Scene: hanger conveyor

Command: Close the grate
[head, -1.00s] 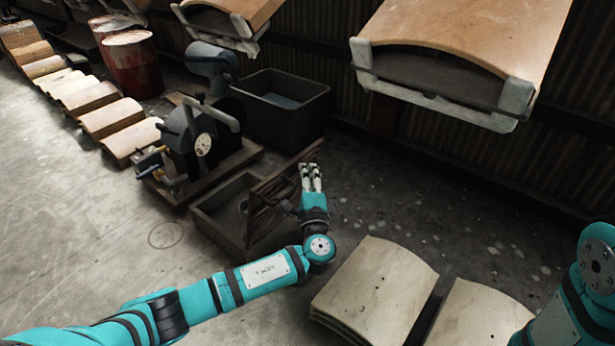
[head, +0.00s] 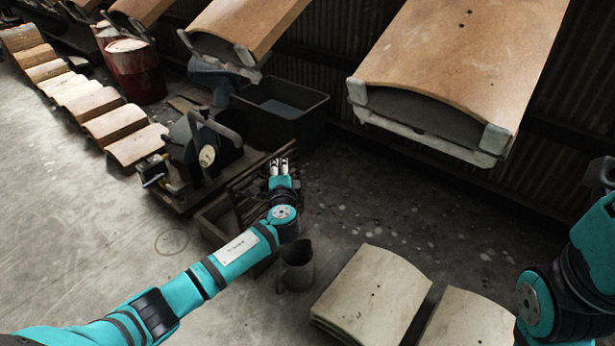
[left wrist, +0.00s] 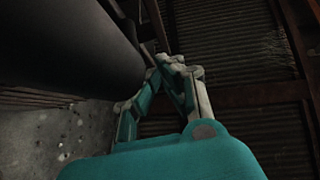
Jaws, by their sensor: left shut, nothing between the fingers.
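The grate (head: 246,186) is a dark slatted panel at the low open box (head: 207,226), left of centre in the head view. It leans over the box; my left arm hides part of both, so I cannot tell if it lies fully flat. My left gripper (head: 282,162) is shut and empty at the grate's right side, its fingers pointing away from me. Whether it touches the grate is unclear. In the left wrist view, the shut fingers (left wrist: 170,62) meet near the centre. My right arm shows at the right edge; its fingers are not in view.
A dark grey jug (head: 297,268) stands on the floor beside my left forearm. Curved panels (head: 372,296) lie at the front. A black bin (head: 282,108) and a machine (head: 205,150) stand behind and left of the box. Large curved panels (head: 465,65) hang overhead.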

